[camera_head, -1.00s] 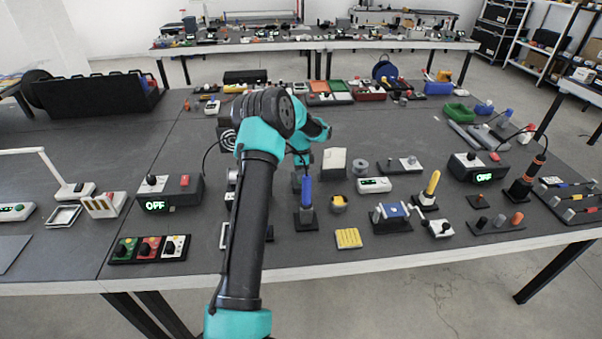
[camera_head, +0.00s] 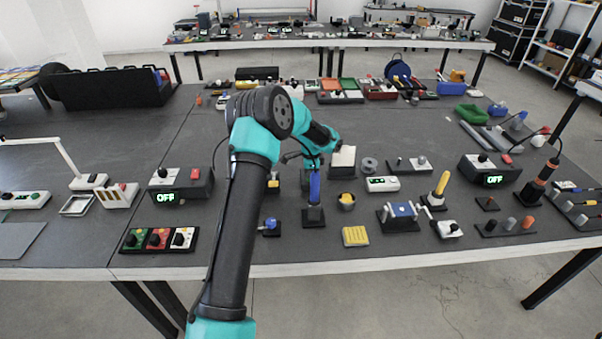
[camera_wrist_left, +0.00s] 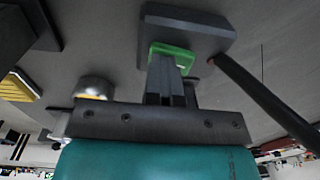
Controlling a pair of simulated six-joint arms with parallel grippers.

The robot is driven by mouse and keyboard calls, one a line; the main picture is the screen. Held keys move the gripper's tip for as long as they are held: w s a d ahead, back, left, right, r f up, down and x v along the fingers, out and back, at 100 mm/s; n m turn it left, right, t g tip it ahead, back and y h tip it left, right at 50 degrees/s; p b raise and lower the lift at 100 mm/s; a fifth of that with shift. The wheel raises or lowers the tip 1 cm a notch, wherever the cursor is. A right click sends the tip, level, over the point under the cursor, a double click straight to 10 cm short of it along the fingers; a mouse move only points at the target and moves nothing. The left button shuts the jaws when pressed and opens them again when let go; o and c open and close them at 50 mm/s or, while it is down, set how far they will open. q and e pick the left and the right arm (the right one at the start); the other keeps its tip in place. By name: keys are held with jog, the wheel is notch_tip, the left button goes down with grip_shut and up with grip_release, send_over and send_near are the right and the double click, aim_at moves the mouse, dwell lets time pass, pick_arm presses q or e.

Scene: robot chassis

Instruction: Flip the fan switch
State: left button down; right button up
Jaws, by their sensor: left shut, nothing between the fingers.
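No label that reads as a fan is legible, so I cannot tell which control is the fan switch. A black box with a green OFF display (camera_head: 180,188) stands left of my arm, with a black knob and a red button on top. A similar OFF box (camera_head: 489,170) stands at the right. My left gripper (camera_head: 314,160) is near a blue upright handle on a dark base (camera_head: 314,190); contact cannot be told. In the left wrist view its fingers (camera_wrist_left: 171,78) are shut and empty, near a dark block (camera_wrist_left: 188,28) and a green piece (camera_wrist_left: 172,52). My right gripper is out of view.
A three-switch panel (camera_head: 158,240) is at the front left. A yellow block (camera_head: 355,236), a blue device with a crank (camera_head: 401,215) and a yellow-handled lever (camera_head: 440,187) stand right of the blue handle.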

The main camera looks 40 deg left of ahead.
pick_arm(q)
jog(key=shift+s+f, duration=0.25)
jog(key=shift+f, duration=0.35)
jog(key=shift+w+a+r, duration=0.15)
jog(key=shift+w+a, duration=0.45)
jog(key=shift+r, duration=0.1)
jog(key=shift+w+r, duration=0.1)
jog(key=shift+r, duration=0.45)
notch_tip(320, 180, up, 14)
jog(key=shift+d+f, duration=0.15)
jog(key=shift+d, duration=0.05)
